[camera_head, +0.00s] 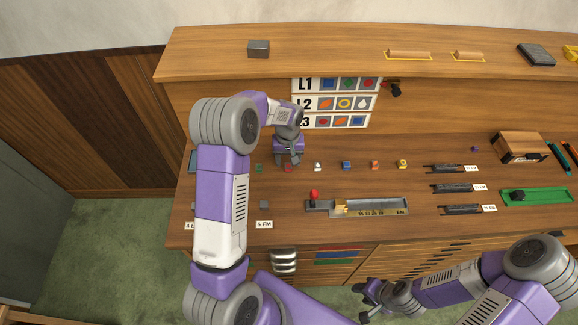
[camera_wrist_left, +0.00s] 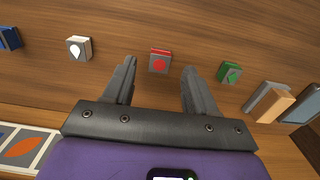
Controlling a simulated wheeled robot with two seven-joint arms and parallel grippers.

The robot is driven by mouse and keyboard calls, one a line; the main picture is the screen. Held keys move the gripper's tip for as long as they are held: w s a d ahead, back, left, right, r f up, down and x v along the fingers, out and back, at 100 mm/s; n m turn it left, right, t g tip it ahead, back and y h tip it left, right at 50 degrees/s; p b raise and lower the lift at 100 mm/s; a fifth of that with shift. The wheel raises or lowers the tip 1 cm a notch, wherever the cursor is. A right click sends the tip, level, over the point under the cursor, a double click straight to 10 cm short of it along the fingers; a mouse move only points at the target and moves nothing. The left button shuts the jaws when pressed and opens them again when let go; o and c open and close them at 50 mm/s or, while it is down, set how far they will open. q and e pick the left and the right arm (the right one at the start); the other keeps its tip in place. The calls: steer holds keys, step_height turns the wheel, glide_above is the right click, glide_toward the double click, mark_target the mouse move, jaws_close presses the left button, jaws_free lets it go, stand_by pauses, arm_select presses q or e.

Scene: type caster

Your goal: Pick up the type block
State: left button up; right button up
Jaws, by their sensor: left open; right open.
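Several small type blocks stand in a row on the desk. A grey block with a red face mark (camera_wrist_left: 160,61) lies between the open fingertips of my left gripper (camera_wrist_left: 161,68) in the left wrist view, with no contact seen. In the head view my left gripper (camera_head: 289,162) is over this block and mostly hides it. A green-marked block (camera_head: 258,167) is to its left. A white-marked block (camera_head: 318,166), a blue one (camera_head: 346,165), an orange one (camera_head: 375,165) and a yellow one (camera_head: 402,164) are to its right. My right gripper (camera_head: 366,302) is open and empty, low in front of the desk.
A caster tray (camera_head: 380,206) with a red knob (camera_head: 314,194) lies in front of the row. A sign with symbol rows (camera_head: 335,103) stands behind. Dark racks (camera_head: 452,188), a wooden box (camera_head: 521,146) and a green tray (camera_head: 545,197) are at right.

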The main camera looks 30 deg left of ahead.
mark_target(288, 167)
arm_select(q)
step_height(288, 167, down, 2)
steer(key=shift+f, duration=0.15)
jaws_close()
stand_by(0.3)
